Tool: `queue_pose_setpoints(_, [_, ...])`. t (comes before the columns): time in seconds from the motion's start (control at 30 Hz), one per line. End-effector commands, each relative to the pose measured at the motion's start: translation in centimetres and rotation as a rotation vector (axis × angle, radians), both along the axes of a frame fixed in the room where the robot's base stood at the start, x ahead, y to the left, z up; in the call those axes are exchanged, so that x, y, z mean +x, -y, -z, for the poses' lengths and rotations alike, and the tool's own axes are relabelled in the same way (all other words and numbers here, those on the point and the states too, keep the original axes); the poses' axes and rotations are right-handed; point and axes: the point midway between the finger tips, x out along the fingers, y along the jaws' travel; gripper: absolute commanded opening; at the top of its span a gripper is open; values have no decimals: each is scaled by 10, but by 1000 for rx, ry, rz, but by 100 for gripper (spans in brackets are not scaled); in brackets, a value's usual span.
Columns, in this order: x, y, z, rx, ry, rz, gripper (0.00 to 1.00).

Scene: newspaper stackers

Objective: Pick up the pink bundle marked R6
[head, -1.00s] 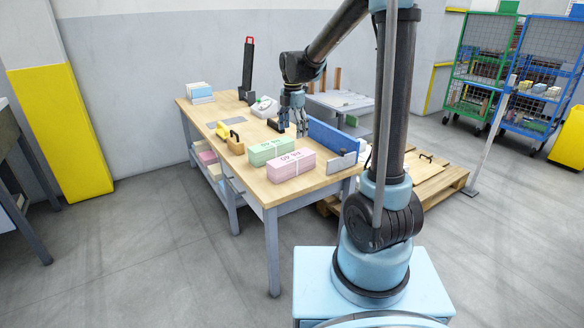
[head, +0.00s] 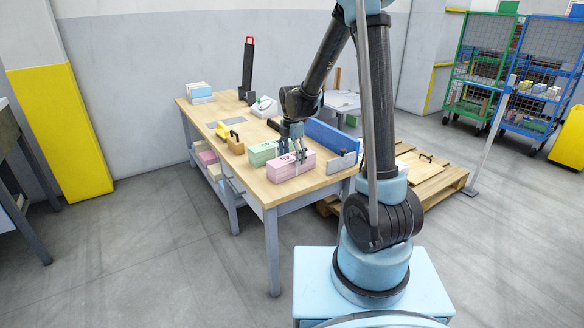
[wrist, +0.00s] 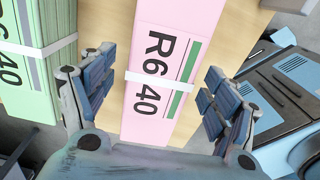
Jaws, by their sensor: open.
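The pink bundle (head: 287,168) lies on the wooden table's near part, with a pale strap around it. In the wrist view the pink bundle (wrist: 160,75) reads "R6 40" and lies between the open fingers. My gripper (head: 294,152) is open and points down over the pink bundle in the head view. In the wrist view my gripper (wrist: 158,95) has one finger on each side of the bundle. I cannot tell whether the fingers touch it or how far above the table they are.
A green bundle (head: 262,153) lies close on the pink one's left; it also shows in the wrist view (wrist: 40,65). A blue panel (head: 330,138) and a grey plate (head: 342,162) stand at the right edge of the table (head: 252,182).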

Motion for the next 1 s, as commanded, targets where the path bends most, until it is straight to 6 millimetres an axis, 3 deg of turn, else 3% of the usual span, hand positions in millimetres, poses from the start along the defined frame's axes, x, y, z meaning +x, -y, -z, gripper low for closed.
queue_pose_setpoints(0.2, [0,-1,22,0,0,0,80])
queue_pose_setpoints(0.53, [0,0,27,0,0,0,80])
queue_pose_setpoints(0.87, [0,0,26,0,0,0,5])
queue_pose_setpoints(0.9, [0,-1,26,0,0,0,0])
queue_pose_setpoints(1.0, [0,-1,26,0,0,0,0])
